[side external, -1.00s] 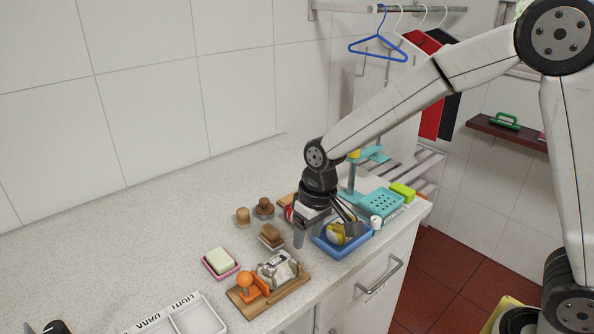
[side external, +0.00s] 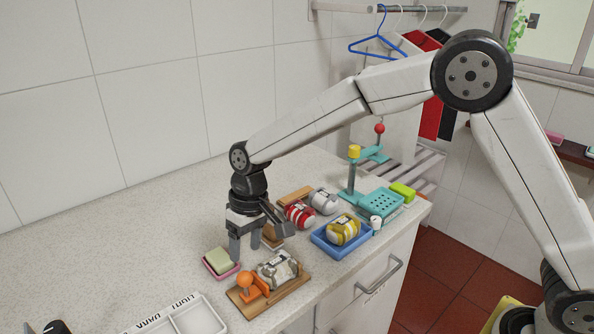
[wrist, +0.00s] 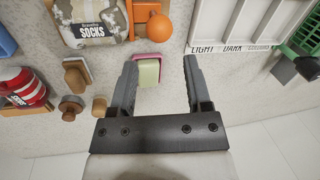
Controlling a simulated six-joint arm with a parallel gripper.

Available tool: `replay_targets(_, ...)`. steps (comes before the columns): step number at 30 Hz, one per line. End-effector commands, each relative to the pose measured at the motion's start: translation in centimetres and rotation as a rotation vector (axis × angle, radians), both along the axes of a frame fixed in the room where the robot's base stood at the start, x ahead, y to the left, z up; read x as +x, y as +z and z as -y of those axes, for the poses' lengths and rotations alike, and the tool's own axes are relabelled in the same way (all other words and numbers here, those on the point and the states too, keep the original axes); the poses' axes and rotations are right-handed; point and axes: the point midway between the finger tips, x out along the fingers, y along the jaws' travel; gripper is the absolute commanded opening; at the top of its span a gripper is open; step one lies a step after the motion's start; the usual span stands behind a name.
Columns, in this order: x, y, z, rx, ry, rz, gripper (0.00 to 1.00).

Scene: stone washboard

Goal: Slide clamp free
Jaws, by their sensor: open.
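An orange clamp with a round knob (side external: 244,281) sits at the left end of a wooden board (side external: 291,293), against a camouflage sock bundle (side external: 277,269) lying on the board. The orange knob (wrist: 153,24) and the bundle labelled "SOCKS" (wrist: 90,20) also show at the top of the wrist view. My gripper (side external: 246,248) is open and empty, pointing down behind the board, close to a green soap in a pink dish (side external: 220,262). In the wrist view the soap (wrist: 149,72) shows between my open fingers (wrist: 160,80). The clamp's far side is hidden.
A blue tray (side external: 321,245) holds a yellow bundle (side external: 343,229). Red (side external: 298,213) and grey (side external: 324,200) bundles lie behind it. A teal stand (side external: 352,180) rises at the back right. A white sorting tray (side external: 158,331) stands front left. The counter at left is clear.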

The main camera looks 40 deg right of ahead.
Motion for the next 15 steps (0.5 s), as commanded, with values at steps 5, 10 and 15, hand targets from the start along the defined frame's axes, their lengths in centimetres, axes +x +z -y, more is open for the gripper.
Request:
replay_targets(5,-0.1,-1.8,-0.3,-0.002,0.001,-0.003,0.63)
replay_targets(10,-0.2,-3.9,-0.7,-0.001,0.0,-0.002,0.63)
replay_targets(15,-0.2,-5.7,-1.1,0.0,0.0,-0.001,0.63)
